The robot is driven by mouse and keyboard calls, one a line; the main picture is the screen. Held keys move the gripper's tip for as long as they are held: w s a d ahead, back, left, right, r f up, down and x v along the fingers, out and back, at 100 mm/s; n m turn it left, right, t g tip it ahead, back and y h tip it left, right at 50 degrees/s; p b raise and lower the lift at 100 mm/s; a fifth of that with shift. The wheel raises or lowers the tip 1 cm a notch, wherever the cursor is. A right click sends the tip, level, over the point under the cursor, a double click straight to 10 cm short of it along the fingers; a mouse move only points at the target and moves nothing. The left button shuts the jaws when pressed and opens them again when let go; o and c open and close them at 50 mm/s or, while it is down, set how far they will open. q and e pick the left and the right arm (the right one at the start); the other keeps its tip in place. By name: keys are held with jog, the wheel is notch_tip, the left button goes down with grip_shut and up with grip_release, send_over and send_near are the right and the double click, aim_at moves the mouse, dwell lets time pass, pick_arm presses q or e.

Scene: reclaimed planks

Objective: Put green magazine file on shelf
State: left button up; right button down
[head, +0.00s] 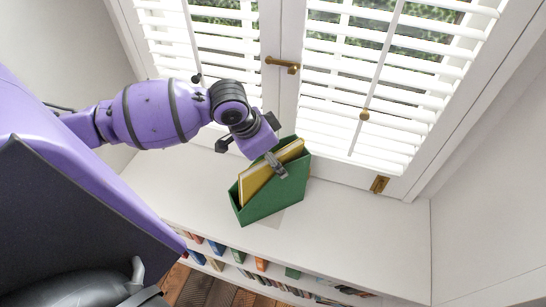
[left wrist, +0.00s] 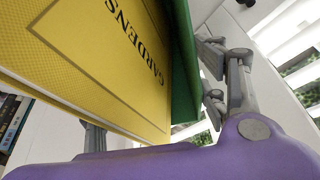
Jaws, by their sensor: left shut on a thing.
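The green magazine file (head: 279,191) is upright over the white shelf top (head: 365,235), below the shuttered window. It holds a yellow book (head: 257,181). My left gripper (head: 272,160) reaches down from above and is shut on the file near its upper edge, with one finger against its outer side. In the left wrist view the yellow book (left wrist: 105,50), lettered "GARDENS", fills the left, with the green file wall (left wrist: 185,60) beside it. The file's base is close to the shelf top; whether it touches is hard to tell. My right gripper is not in view.
Rows of books (head: 262,265) fill the bookcase below the shelf top. The window shutters (head: 375,80) and a brass handle (head: 283,65) are just behind the file. The shelf top is clear to the right, up to the white side wall (head: 490,220).

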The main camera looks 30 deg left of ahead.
pick_arm(q)
jog(key=shift+w, duration=0.1)
jog(key=o, duration=1.9)
jog(key=shift+o, duration=0.2)
jog(key=shift+f, duration=0.1)
